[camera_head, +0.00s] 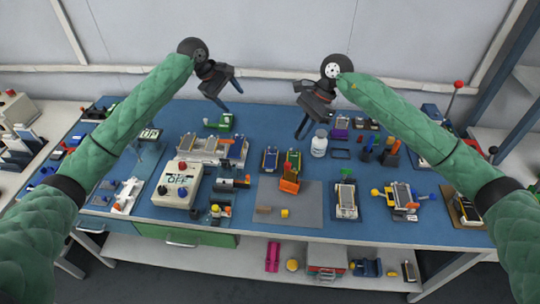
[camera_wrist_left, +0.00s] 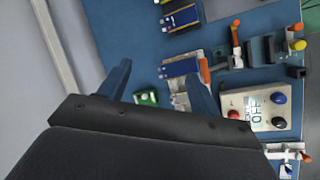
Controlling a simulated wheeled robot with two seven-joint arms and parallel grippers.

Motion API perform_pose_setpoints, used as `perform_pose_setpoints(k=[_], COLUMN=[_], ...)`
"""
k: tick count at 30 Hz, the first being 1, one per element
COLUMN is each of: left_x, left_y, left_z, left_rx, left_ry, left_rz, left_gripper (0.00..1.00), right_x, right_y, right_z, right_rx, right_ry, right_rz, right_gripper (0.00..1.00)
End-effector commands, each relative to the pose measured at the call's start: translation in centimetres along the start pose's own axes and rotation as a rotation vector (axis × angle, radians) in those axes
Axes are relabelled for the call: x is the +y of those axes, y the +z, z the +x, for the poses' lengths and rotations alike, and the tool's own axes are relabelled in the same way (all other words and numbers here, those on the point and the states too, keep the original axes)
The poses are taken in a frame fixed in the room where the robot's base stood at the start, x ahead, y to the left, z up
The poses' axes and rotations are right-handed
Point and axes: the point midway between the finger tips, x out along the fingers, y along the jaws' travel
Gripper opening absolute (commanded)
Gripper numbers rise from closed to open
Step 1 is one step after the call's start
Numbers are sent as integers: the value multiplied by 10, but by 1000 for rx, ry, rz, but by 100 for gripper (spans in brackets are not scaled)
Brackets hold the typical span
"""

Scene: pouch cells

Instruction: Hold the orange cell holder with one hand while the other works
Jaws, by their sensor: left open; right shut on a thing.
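The orange cell holder (camera_head: 289,184) stands upright on the grey mat (camera_head: 308,213) near the middle of the blue table. Something green and red shows at its top. My left gripper (camera_head: 232,98) is open and empty, raised above the back left of the table, well apart from the holder. Its spread fingers also show in the left wrist view (camera_wrist_left: 158,82). My right gripper (camera_head: 301,136) is raised behind the holder, fingers pointing down, close to a white bottle (camera_head: 319,146) in the picture. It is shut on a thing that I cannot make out.
A control box (camera_head: 178,184) with a red button stands left of the mat; it also shows in the left wrist view (camera_wrist_left: 255,108). A cell tray (camera_head: 346,201) and a yellow-knobbed device (camera_head: 402,197) stand to the right.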

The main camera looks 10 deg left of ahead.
Motion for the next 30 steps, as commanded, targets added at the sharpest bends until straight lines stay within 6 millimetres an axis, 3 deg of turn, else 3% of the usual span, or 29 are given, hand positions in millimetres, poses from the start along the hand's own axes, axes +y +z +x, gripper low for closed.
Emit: perform_pose_setpoints(k=[1, 6, 12, 18, 26, 30], left_x=[-5, -28, -56, -73, -81, -87], left_y=[13, 54, 98, 122, 129, 132], left_z=[22, 89, 148, 178, 197, 216], left_rx=[-19, -59, -82, -84, -85, -85], left_ry=[-32, -140, -251, -313, -327, -326], left_rz=[-31, -152, -270, -334, -348, -347], left_gripper=[64, 64, 64, 64, 64, 64], right_x=[0, 0, 0, 0, 0, 0], right_y=[0, 0, 0, 0, 0, 0], right_z=[0, 0, 0, 0, 0, 0], right_rx=[0, 0, 0, 0, 0, 0], right_ry=[0, 0, 0, 0, 0, 0], right_rz=[0, 0, 0, 0, 0, 0], right_gripper=[0, 0, 0, 0, 0, 0])
